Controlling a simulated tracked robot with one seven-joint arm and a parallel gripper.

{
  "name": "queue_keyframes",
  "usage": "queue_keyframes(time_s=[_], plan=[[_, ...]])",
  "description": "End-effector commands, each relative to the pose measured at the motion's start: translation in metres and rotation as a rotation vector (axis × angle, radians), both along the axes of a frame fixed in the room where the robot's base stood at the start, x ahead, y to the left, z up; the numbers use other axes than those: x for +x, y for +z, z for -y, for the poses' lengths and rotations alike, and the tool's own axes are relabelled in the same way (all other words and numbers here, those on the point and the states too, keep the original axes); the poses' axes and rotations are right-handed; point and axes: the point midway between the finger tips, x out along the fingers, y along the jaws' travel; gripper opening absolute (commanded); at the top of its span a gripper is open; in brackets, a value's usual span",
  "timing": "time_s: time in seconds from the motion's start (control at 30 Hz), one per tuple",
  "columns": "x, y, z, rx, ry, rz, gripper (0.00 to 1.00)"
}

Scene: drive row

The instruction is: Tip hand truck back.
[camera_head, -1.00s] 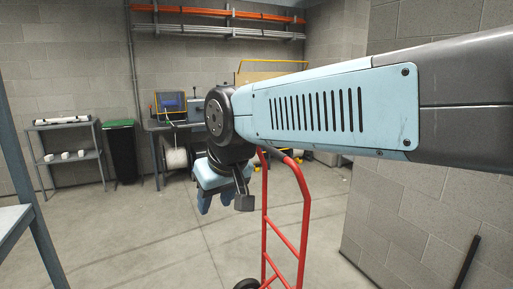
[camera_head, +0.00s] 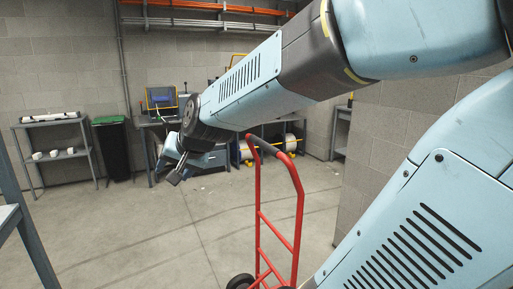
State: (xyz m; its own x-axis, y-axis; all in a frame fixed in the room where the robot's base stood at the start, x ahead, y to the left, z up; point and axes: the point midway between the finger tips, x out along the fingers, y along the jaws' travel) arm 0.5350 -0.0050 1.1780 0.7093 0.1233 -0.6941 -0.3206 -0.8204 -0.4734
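The red hand truck (camera_head: 258,215) stands on the concrete floor at the lower middle of the body camera view. It has a curved top handle with a dark grip (camera_head: 266,145), cross rungs, and dark wheels (camera_head: 241,282) at the bottom edge. It looks close to upright. Its base is cut off by the frame. My gripper (camera_head: 168,172) hangs at the end of my blue arm, to the left of the handle and apart from it in the picture. The fingers are small and turned partly away, so their opening does not show clearly.
A grey shelf (camera_head: 57,152) and a black bin with a green lid (camera_head: 113,148) stand at the back left. A workbench (camera_head: 150,122) and cable reels (camera_head: 288,145) line the back wall. A grey rack post (camera_head: 30,235) is at near left. The middle floor is clear.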

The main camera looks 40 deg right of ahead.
Motion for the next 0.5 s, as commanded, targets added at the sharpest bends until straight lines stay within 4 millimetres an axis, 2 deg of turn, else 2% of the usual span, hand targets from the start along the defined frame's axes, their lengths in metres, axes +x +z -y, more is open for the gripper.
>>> queue_keyframes(time_s=[0.03,0.2,0.4,0.5], plan=[[0.020,-0.004,0.005,0.054,-0.068,0.022,0.59],[0.080,-0.015,0.035,0.228,-0.346,0.130,0.59],[0.131,-0.037,0.088,0.367,-0.696,0.278,0.59],[0.147,-0.051,0.118,0.403,-0.871,0.367,0.59]])
